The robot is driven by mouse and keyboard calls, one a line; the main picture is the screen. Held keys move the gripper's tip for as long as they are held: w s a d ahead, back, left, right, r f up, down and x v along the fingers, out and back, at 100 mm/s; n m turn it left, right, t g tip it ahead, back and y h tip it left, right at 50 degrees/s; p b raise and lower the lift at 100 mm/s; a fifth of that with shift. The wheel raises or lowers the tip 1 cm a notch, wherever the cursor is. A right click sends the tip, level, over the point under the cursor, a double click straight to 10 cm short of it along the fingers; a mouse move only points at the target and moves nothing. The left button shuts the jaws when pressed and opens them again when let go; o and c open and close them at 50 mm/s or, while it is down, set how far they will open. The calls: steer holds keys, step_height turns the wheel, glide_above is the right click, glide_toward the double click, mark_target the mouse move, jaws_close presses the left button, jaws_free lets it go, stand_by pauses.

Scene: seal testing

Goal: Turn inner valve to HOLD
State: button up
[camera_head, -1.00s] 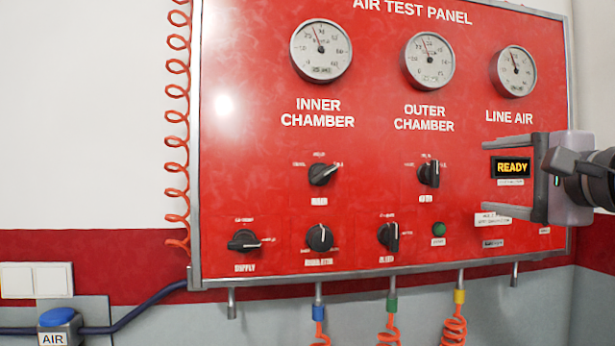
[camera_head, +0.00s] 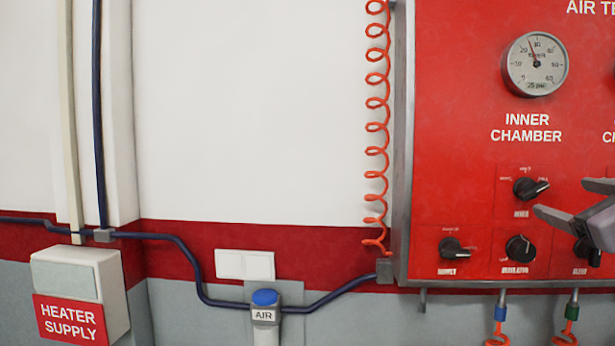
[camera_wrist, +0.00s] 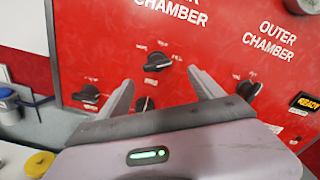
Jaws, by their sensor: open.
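The inner valve is a black knob (camera_head: 528,188) on the red panel below the INNER CHAMBER gauge. Its handle points right and slightly up in the head view; the small position labels are too blurred to read surely. In the wrist view the inner valve knob (camera_wrist: 157,63) shows ahead, beyond and between the fingertips. My gripper (camera_head: 561,197) is open and empty, to the right of the knob in the head view, in front of the panel. Its fingers also show in the wrist view (camera_wrist: 161,78). No contact with the knob is visible.
The outer valve knob (camera_wrist: 248,88) is to the right. An orange coiled hose (camera_head: 376,125) hangs along the panel's left edge. A blue-capped AIR fitting (camera_head: 264,298) and HEATER SUPPLY box (camera_head: 80,290) are left.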

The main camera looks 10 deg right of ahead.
mark_target(536, 190)
steer(key=x, duration=0.4)
steer(key=p+x, duration=0.1)
steer(key=x, duration=0.4)
steer(key=shift+a, duration=0.25)
steer(key=shift+w+a, duration=0.1)
steer(key=shift+w, duration=0.3)
steer(key=c, duration=1.4)
